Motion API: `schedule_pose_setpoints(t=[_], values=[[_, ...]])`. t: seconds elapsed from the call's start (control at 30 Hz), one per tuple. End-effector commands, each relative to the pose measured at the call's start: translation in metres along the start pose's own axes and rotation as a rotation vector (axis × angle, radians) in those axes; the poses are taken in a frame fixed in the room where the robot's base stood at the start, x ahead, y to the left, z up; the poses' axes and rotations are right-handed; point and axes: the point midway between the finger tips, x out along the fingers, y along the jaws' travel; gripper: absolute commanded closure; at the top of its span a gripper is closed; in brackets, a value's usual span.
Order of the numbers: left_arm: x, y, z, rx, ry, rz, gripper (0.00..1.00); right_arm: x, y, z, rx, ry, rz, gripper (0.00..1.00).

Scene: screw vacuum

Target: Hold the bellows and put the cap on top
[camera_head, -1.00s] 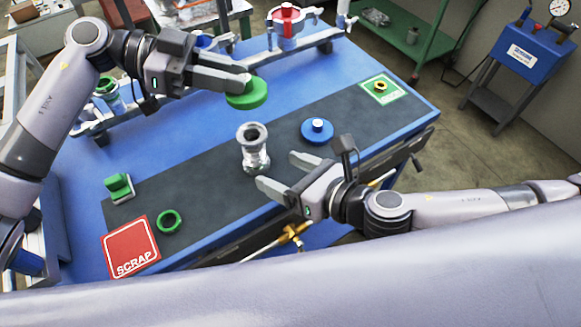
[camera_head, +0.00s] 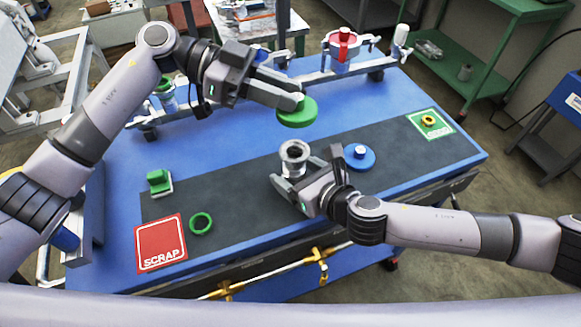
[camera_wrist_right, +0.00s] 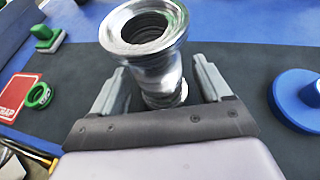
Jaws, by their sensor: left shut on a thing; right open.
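The silver bellows (camera_head: 295,154) stands upright on the dark mat, its hollow top open. In the right wrist view the bellows (camera_wrist_right: 143,40) rises between the two fingers of my right gripper (camera_wrist_right: 158,88). My right gripper (camera_head: 303,172) is open around it, with a gap on each side. My left gripper (camera_head: 298,100) is shut on a green round cap (camera_head: 297,112) and holds it in the air, above and behind the bellows. The bellows' lower part is hidden by my right gripper in the head view.
A blue round cap (camera_head: 359,156) lies right of the bellows. A green ring (camera_head: 201,223), a green block (camera_head: 159,182) and the red SCRAP plate (camera_head: 161,243) are at left. A green plate (camera_head: 430,123) is at right. A metal rail with a red part (camera_head: 343,45) runs behind.

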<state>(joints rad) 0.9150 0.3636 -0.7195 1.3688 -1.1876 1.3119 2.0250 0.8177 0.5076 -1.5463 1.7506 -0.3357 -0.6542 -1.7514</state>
Motion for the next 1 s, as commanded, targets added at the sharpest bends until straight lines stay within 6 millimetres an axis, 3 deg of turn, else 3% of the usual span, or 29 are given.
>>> schedule_pose_setpoints(t=[0.23,0.63,0.83,1.0], values=[[0.000,0.000,0.000,0.000,0.000,0.000,1.00,0.021,0.000,0.000,0.000,-0.001,0.001,0.23],[0.000,0.000,0.000,0.000,0.000,0.000,1.00,0.025,0.000,0.000,0.000,0.000,0.000,0.23],[0.000,0.000,0.000,0.000,0.000,0.000,1.00,0.025,0.000,0.000,0.000,0.000,0.000,0.88],[0.000,0.000,0.000,-0.003,-0.002,-0.013,1.00,0.024,0.000,0.000,0.000,0.000,0.000,0.89]])
